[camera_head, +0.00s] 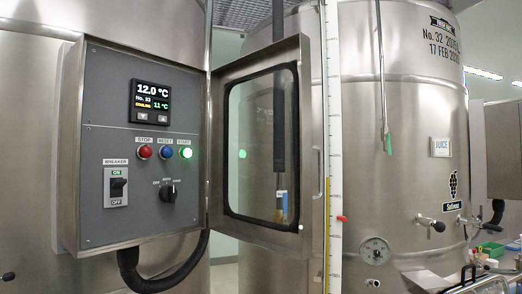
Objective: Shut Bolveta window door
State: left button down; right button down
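The window door (308,130) is a steel-framed panel with a dark-edged clear pane, hinged at the right side of a steel control box (100,150). It stands wide open, swung out to the right, so the box's grey panel is fully exposed. A slim handle (318,172) is on the door's free right edge. The panel has a lit display (150,101) reading 12.0 °C, red, blue and green buttons, a breaker switch (117,186) and a black rotary knob (168,193). Neither of my grippers shows in this view.
Large steel vats stand behind the box and at the right (400,130). A vertical graduated scale (332,120) runs just right of the door. A black cable (165,278) bends below the box. Taps (430,223) and a gauge (374,250) stick out from the right vat.

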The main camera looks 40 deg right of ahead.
aim_at(294, 240)
jog(key=i+l+u, duration=0.1)
jog(key=l+u, duration=0.2)
jog(key=l, duration=0.65)
jog(key=l+u, duration=0.25)
jog(key=l, duration=0.7)
jog(key=k+l+u, duration=0.1)
jog(key=l+u, duration=0.2)
jog(key=l, duration=0.7)
